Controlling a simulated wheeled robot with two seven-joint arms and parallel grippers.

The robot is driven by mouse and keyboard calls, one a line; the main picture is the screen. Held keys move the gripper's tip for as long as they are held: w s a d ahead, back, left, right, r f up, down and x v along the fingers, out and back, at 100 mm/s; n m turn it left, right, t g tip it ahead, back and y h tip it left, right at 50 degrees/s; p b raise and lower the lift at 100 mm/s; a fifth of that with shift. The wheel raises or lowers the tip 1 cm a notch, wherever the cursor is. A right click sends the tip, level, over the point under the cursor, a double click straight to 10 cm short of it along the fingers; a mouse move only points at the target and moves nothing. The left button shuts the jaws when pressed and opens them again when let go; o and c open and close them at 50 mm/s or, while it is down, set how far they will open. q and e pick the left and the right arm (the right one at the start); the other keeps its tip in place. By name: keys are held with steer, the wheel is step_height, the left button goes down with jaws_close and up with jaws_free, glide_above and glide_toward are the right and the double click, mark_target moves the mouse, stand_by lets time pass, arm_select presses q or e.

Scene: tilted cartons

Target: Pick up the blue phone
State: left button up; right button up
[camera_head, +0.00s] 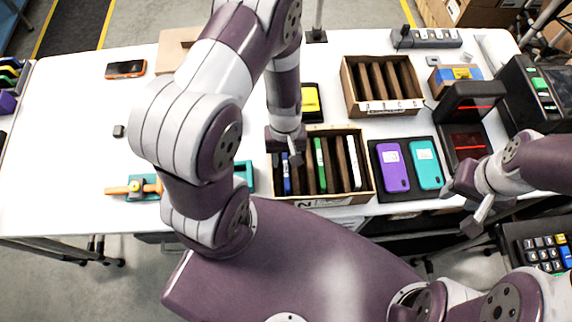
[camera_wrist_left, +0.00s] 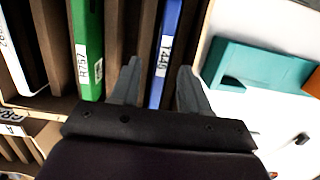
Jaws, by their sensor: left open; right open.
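The blue phone (camera_head: 287,186) stands on edge in the left part of the front slotted carton (camera_head: 318,203), partly hidden behind my left gripper. In the left wrist view the blue phone (camera_wrist_left: 168,40) shows its narrow edge with a white label. My left gripper (camera_head: 293,157) is open over the carton's left end. In the wrist view its fingertips (camera_wrist_left: 158,68) lie on either side of the blue phone's edge; contact cannot be told. My right gripper (camera_head: 458,208) is open and empty off the table's front right edge.
A green phone (camera_head: 320,165) and a white phone (camera_head: 353,163) stand in the same carton. Purple (camera_head: 394,167) and teal (camera_head: 426,164) phones lie on a dark tray to the right. An empty slotted carton (camera_head: 382,105) stands behind. A teal holder (camera_head: 244,171) is close left.

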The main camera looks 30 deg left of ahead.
arm_select(q)
steer(key=shift+s+d+f, duration=0.1)
steer(key=shift+s+f, duration=0.25)
steer(key=shift+f, duration=0.35)
steer(key=shift+w, duration=0.1)
steer(key=shift+c, duration=0.4)
steer(key=shift+w, duration=0.1)
steer(key=c, duration=0.5)
jaws_close()
